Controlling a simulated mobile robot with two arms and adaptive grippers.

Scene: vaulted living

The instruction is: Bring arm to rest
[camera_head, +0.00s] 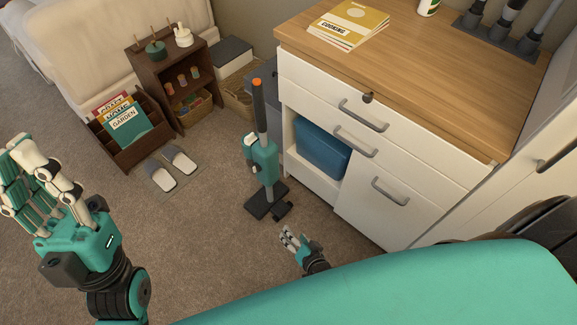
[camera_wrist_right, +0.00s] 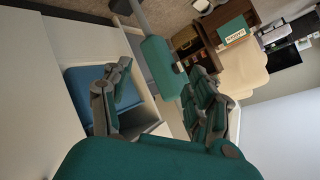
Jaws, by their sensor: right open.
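My right gripper (camera_head: 290,238) is low over the carpet, in front of the cabinet and just below the stick vacuum's base. Its fingers are apart and empty, and the gap between them also shows in the right wrist view (camera_wrist_right: 160,100). Most of its arm is hidden behind a teal part of my own body. My left gripper (camera_head: 35,185) is raised at the left edge of the head view, palm part teal, fingers pale and stretched out. Nothing shows in it.
A white cabinet (camera_head: 400,160) with a blue bin (camera_head: 322,150) stands close to the right gripper. The teal stick vacuum (camera_head: 262,160) stands just beyond. Slippers (camera_head: 170,168), a magazine rack (camera_head: 130,152) and a brown shelf (camera_head: 162,68) are farther left. Carpet is clear between the two grippers.

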